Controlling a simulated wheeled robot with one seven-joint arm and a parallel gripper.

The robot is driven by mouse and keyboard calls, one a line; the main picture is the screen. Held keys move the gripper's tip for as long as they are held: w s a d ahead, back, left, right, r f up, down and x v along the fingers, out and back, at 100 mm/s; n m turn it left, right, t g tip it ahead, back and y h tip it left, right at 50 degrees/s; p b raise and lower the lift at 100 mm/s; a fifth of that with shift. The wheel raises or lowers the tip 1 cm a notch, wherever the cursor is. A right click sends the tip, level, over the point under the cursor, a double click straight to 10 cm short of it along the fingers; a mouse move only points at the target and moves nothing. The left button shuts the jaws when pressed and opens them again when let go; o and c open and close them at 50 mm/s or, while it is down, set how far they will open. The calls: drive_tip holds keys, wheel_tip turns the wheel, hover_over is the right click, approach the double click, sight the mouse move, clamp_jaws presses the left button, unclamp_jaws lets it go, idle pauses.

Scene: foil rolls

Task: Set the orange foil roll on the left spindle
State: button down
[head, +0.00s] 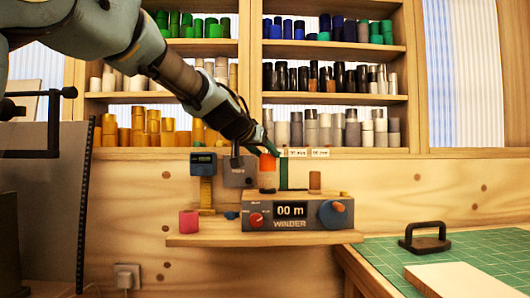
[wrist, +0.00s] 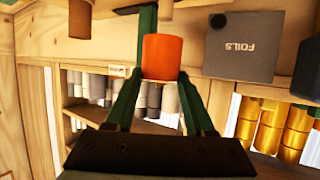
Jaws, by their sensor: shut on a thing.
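The orange foil roll (head: 267,165) is upright above the left part of the grey winder (head: 285,220). My gripper (head: 268,152) reaches down from the upper left and is shut on the roll's upper end. In the wrist view, the orange roll also shows (wrist: 163,57) between the two dark green fingers (wrist: 158,82).
A dark green post (head: 283,175) stands close right of the roll. A grey FOILS box (wrist: 240,45) is behind to the left. Shelves of rolls line the back.

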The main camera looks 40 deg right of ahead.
sight(264, 168)
drive_tip(key=shift+f+b, duration=2.25)
drive_tip(key=shift+f, duration=0.1)
drive_tip(key=shift+c, duration=0.9)
unclamp_jaws()
drive_tip(key=b+v, duration=0.2)
drive_tip(key=v, duration=0.8)
drive_tip(key=shift+s+a+b, duration=0.2)
drive_tip(key=shift+a+b, duration=0.15)
drive_tip(key=shift+b, duration=0.05)
drive_tip(key=shift+r, duration=0.15)
